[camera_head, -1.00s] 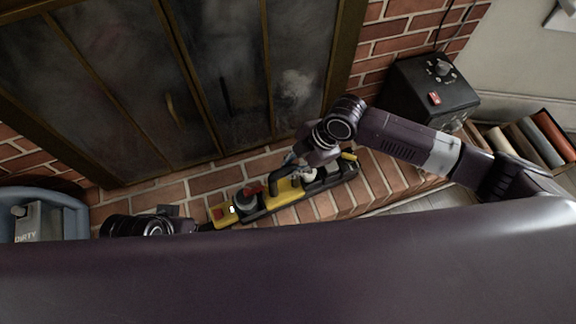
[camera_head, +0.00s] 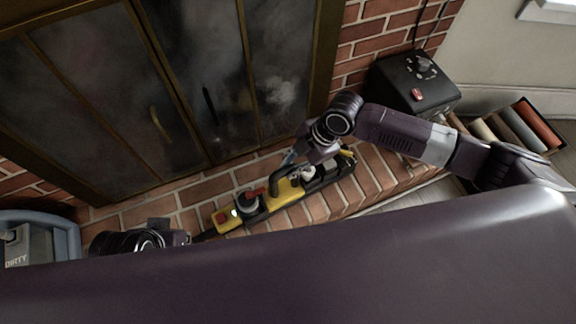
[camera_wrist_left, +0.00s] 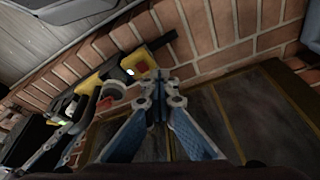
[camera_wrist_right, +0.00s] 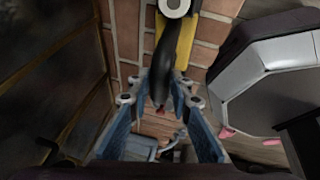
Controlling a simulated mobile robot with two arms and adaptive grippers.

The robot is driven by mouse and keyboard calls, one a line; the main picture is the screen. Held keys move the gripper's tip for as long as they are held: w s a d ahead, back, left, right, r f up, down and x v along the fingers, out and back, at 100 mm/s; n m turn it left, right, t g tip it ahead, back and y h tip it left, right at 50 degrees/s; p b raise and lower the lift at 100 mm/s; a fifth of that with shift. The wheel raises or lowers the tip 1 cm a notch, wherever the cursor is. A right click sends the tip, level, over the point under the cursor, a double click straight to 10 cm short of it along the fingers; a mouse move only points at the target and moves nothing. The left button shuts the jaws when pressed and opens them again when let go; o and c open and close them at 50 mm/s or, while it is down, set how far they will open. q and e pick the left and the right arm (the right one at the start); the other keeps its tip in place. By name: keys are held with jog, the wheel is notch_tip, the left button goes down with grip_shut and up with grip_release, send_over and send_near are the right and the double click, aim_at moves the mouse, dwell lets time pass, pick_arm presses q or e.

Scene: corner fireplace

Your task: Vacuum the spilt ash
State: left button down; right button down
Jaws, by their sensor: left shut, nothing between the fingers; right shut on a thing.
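A yellow and black handheld vacuum (camera_head: 285,191) with red parts is over the brick hearth in front of the fireplace doors. It also shows in the left wrist view (camera_wrist_left: 140,66). My right gripper (camera_head: 289,158) is shut on its black handle (camera_wrist_right: 168,62), which runs between the fingers in the right wrist view. I cannot tell whether the vacuum touches the bricks. My left gripper (camera_wrist_left: 158,86) is shut and empty, beside the vacuum's yellow end; in the head view its fingers are mostly hidden. I cannot make out ash on the hearth.
Smudged glass doors (camera_head: 100,90) stand behind the hearth. A blue bin (camera_head: 68,232) with a part reading DIRTY is at the left. A black box (camera_head: 415,82) with a red switch and a crate of books (camera_head: 535,125) are at the right. My dark body covers the lower picture.

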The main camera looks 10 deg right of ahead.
jog(key=shift+w+d+r, duration=0.15)
jog(key=shift+w+d, duration=0.2)
jog(key=shift+d, duration=0.25)
jog(key=shift+r, duration=0.1)
jog(key=shift+r+p, duration=0.2)
jog(key=shift+p, duration=0.15)
jog(key=shift+r+p, duration=0.85)
jog(key=shift+p, duration=0.05)
jog(key=shift+r, duration=0.2)
jog(key=shift+r+p, duration=0.3)
jog(key=shift+p, duration=0.25)
pick_arm(q)
jog(key=s+x, duration=0.2)
jog(key=x, duration=0.9)
jog(key=shift+d+f+g+p, duration=0.15)
jog(key=shift+f+g+p, duration=0.2)
jog(key=shift+f, duration=0.2)
pick_arm(e)
jog(key=shift+r, duration=0.35)
